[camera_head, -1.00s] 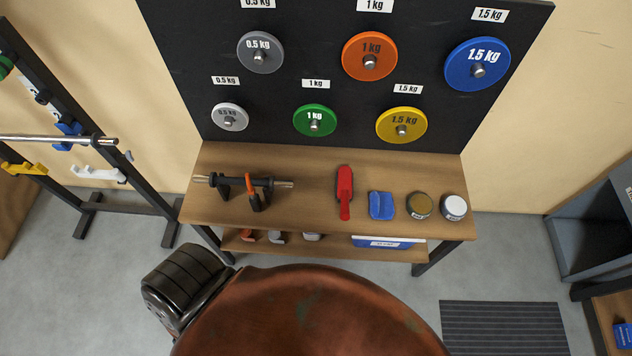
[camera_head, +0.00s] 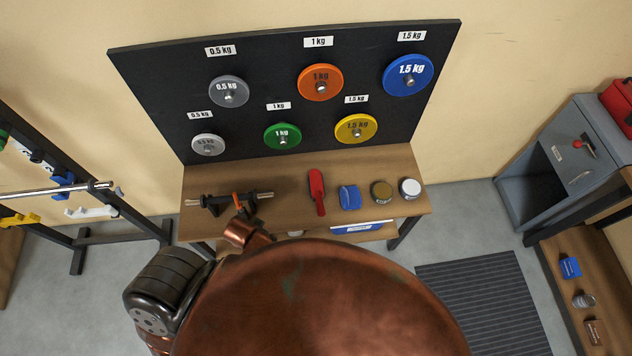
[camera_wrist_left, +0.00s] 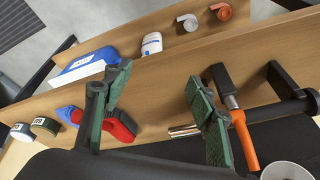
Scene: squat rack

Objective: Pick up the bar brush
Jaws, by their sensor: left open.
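The bar brush appears to be the red hand brush (camera_head: 317,190) lying on the wooden bench top, near its middle. In the left wrist view the red brush (camera_wrist_left: 121,126) shows dark bristles and is partly hidden behind one finger. My left gripper (camera_wrist_left: 157,84) is open and empty over the bench, its fingers on either side of bare wood. The brush is beside the gap, not between the fingers. In the head view the left fingers are hidden behind my copper-coloured arm parts. My right gripper is not in view.
A short bar on black supports and an orange-handled tool (camera_wrist_left: 240,130) are left of the brush in the head view. A blue item (camera_head: 349,197) and two round tins (camera_head: 381,191) stand to its right. A black plate board (camera_head: 165,100) rises behind the bench (camera_head: 285,185).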

